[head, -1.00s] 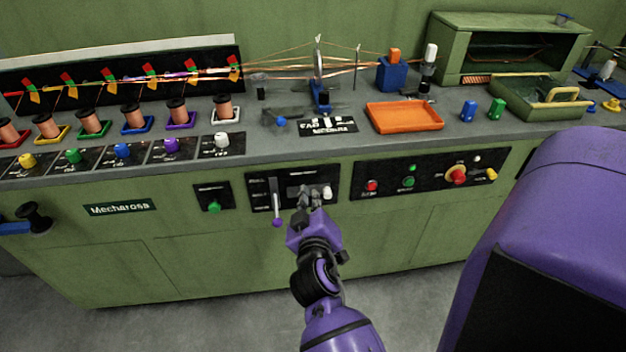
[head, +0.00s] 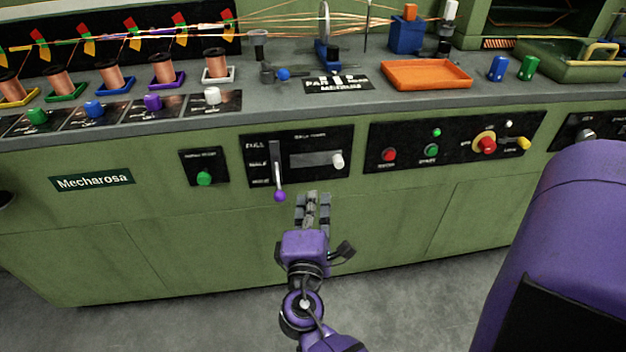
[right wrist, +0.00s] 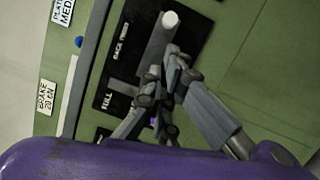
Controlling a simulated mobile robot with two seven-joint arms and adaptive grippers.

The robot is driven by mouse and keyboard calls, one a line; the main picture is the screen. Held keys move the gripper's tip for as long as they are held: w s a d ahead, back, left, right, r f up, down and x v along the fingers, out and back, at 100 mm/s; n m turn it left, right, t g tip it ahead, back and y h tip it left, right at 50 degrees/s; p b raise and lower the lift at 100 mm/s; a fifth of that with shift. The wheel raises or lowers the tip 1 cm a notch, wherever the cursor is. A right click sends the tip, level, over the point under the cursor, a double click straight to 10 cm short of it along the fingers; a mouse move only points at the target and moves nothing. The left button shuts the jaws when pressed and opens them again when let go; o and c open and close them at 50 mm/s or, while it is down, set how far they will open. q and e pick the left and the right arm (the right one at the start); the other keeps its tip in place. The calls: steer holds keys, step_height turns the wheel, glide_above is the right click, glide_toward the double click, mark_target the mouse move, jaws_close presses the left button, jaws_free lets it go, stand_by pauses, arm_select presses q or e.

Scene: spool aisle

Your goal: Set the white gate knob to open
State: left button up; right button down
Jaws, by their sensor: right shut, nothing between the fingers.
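The white gate knob (head: 212,96) stands on a black label plate on the counter top, at the right end of a row of coloured knobs. Its label is too small to read, and its setting cannot be told. My right gripper (head: 312,198) is shut and empty, in front of the cabinet, below the front panel and well below and right of the white gate knob. In the right wrist view, its fingers (right wrist: 167,82) overlap the front panel, and the gate knob cannot be made out. My left gripper is not in view.
A front panel has a purple-tipped lever (head: 279,195) and a white slider knob (head: 338,160), close above my right gripper. A green button (head: 204,178) lies left. Copper spools (head: 216,65) stand behind the gate knobs. An orange tray (head: 426,74) sits right.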

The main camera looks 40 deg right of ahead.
mark_target(324, 159)
steer(key=x, duration=0.9)
steer(key=shift+w+d+p, duration=0.1)
steer(key=shift+p, duration=0.3)
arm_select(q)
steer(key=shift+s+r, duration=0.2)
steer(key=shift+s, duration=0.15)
arm_select(e)
steer(key=shift+f, duration=0.1)
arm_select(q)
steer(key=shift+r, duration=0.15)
arm_select(e)
steer(key=shift+s+d, duration=0.45)
steer(key=shift+d, duration=0.25)
